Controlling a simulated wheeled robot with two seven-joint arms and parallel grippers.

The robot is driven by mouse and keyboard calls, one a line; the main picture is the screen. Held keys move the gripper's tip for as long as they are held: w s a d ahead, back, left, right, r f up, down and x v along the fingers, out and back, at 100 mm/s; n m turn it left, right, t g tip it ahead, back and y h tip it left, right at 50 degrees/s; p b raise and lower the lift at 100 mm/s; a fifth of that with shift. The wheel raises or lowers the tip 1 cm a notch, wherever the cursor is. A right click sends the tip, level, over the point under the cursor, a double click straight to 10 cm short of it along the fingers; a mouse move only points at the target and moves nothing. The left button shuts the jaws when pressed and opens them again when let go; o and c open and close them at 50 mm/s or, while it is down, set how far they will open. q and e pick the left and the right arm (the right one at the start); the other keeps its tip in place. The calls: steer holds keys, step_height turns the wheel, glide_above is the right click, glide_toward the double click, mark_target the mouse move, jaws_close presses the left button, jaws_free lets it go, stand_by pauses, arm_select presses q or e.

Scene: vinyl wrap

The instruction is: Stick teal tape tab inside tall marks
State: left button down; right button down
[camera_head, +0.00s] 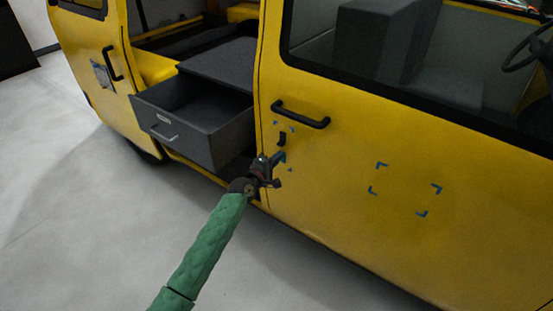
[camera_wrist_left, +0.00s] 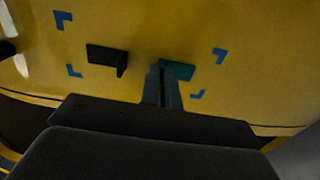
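The teal tape tab (camera_wrist_left: 181,70) is at the tips of my left gripper (camera_wrist_left: 162,72) in the left wrist view, with the fingers close together on its edge. In the head view the teal tab (camera_head: 279,157) shows at the end of my left gripper (camera_head: 270,168), against the yellow door. Tall blue corner marks (camera_head: 276,122) surround this spot below the door handle. In the wrist view the tab lies between the marks, nearer the right pair (camera_wrist_left: 219,55). I cannot tell whether it touches the door. My right gripper is not in view.
A black tab (camera_wrist_left: 105,57) sits inside the same marks, beside the teal one. A black door handle (camera_head: 300,115) juts out above. A wider set of blue marks (camera_head: 436,189) is on the door to the right. An open grey drawer (camera_head: 200,125) sticks out at left.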

arm_select(q)
steer(key=c, duration=1.6)
jaws_free()
steer(key=shift+d, duration=0.1)
steer(key=shift+o, duration=0.2)
